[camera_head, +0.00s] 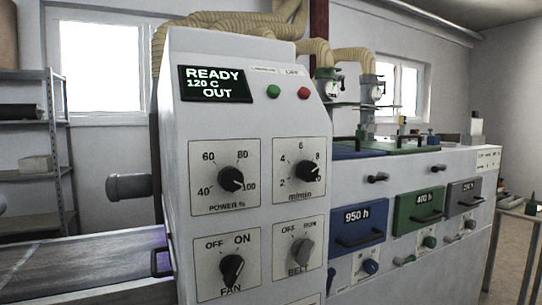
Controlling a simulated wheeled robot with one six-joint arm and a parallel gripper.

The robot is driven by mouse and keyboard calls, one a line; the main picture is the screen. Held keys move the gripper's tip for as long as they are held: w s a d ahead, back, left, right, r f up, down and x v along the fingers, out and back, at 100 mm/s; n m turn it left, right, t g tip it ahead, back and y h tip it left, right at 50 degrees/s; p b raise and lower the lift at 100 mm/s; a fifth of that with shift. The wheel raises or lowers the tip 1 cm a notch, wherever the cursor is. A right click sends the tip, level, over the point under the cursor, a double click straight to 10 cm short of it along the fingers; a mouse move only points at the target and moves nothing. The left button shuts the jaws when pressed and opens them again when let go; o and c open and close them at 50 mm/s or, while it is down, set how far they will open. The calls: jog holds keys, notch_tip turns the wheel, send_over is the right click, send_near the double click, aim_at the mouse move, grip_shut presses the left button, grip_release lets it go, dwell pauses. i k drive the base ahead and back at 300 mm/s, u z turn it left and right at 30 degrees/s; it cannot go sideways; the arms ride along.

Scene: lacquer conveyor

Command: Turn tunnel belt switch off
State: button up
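The knob appears turned toward RUN. To its left is the black fan knob (232,268), marked OFF and ON, apparently turned toward ON. The display (215,84) reads READY, 120 C, OUT. My gripper is not in view.
Above are the power knob (231,179) and the m/min knob (310,172), plus a green button (273,91) and a red button (304,93). A conveyor belt (80,266) lies at left. Blue (358,228), green and grey drawers with handles stick out at right.

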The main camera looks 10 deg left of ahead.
aim_at(303, 249)
jog(key=k, duration=1.1)
jog(key=z, duration=1.15)
jog(key=i, duration=1.6)
jog(key=u, duration=1.05)
jog(key=i, duration=0.7)
jog(key=u, duration=0.75)
